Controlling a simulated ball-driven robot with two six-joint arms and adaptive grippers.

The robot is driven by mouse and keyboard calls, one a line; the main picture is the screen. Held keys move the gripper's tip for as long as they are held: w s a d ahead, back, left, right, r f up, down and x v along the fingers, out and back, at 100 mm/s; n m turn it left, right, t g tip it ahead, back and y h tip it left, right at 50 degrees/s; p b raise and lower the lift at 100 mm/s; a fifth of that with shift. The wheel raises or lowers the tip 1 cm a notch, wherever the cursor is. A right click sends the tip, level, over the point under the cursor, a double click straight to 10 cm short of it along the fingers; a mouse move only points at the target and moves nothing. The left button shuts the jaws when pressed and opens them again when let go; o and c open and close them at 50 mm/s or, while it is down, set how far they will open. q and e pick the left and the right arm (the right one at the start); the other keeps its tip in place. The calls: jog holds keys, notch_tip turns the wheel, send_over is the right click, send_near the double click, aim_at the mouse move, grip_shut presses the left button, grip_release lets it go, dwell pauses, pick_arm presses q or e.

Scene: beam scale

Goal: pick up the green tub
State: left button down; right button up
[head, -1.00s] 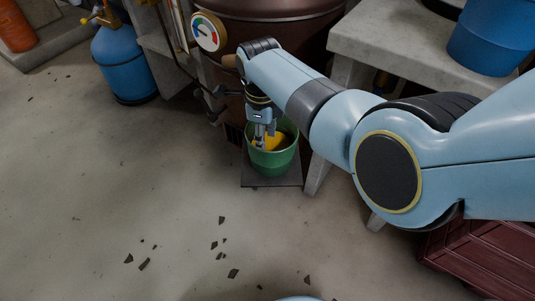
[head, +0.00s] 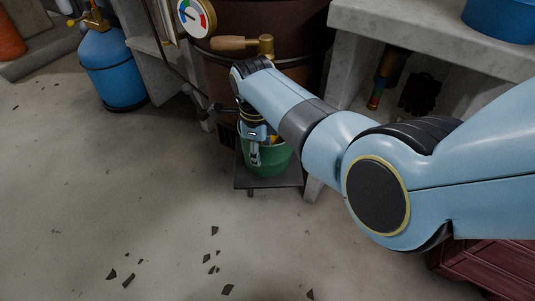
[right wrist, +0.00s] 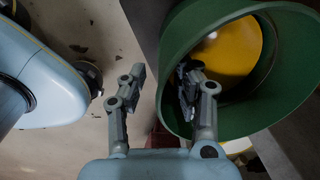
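The green tub (head: 270,165) stands upright on a dark flat plate (head: 268,183) below the brown vessel. It also shows large in the right wrist view (right wrist: 290,110), with a yellow object (right wrist: 228,50) inside. My right gripper (head: 254,158) is at the tub's left side in the head view and covers part of its rim. In the right wrist view the right gripper (right wrist: 162,78) is open. One finger is outside the tub's rim and the other overlaps the tub's opening, with the near wall between them. Contact with the wall cannot be told. My left gripper is not in view.
A brown vessel (head: 270,85) with a wooden-handled tap (head: 235,43) stands right behind the tub. A stone bench (head: 420,40) is to the right, a blue gas bottle (head: 113,70) to the left. Dark shards (head: 128,280) lie on the otherwise clear floor in front.

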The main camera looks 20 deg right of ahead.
jog(key=shift+r, duration=0.1)
grip_shut()
dwell(0.5)
